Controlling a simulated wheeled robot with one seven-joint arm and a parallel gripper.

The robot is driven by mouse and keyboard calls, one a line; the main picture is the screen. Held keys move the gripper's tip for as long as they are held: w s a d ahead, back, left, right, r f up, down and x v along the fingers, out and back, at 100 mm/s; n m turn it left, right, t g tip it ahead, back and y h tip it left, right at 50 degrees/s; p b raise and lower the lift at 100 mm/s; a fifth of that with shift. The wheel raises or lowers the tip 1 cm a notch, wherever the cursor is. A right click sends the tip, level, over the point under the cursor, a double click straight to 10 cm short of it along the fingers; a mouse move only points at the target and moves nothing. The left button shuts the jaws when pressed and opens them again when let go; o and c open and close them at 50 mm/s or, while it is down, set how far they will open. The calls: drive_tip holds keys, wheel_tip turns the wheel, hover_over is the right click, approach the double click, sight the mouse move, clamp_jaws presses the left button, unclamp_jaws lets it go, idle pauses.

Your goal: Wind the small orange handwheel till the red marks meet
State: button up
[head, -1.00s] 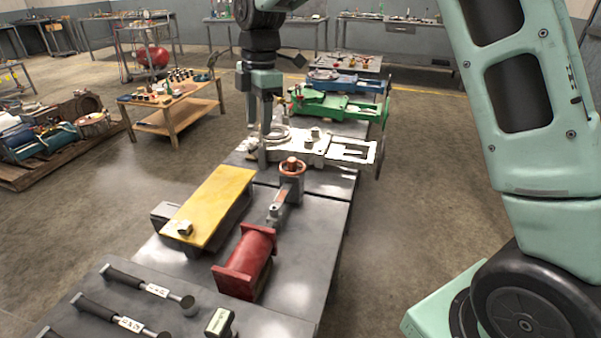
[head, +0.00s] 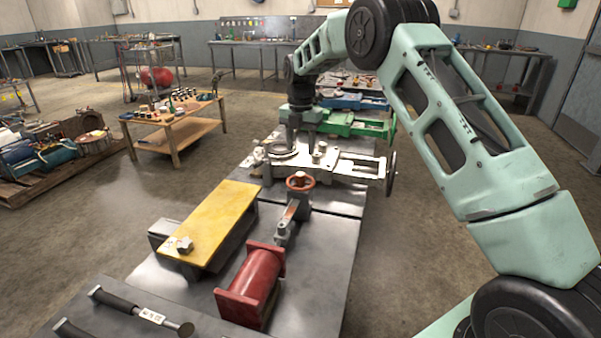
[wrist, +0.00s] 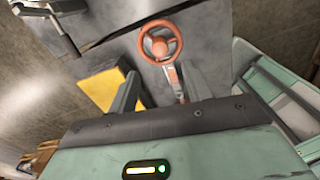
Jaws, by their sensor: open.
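The small orange handwheel (head: 300,181) sits atop a grey fitting on the bench, behind a red flanged cylinder (head: 252,284). It also shows in the wrist view (wrist: 160,43), with its spokes and hub facing the camera. My gripper (head: 302,138) hangs with its fingers down beyond the handwheel in the head view, in front of or over the white machine part; its exact height is unclear. It is open, with nothing visible between the fingers, and apart from the wheel. I cannot make out the red marks in either view.
A yellow-topped block (head: 212,220) stands left of the handwheel. A white machine part (head: 335,162) with a side wheel (head: 391,174) lies behind it, then a green one (head: 345,122). The floor to the right is clear.

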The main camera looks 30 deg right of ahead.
sight(301, 174)
wheel_tip(301, 174, down, 9)
idle(0.3)
drive_tip(key=c, duration=1)
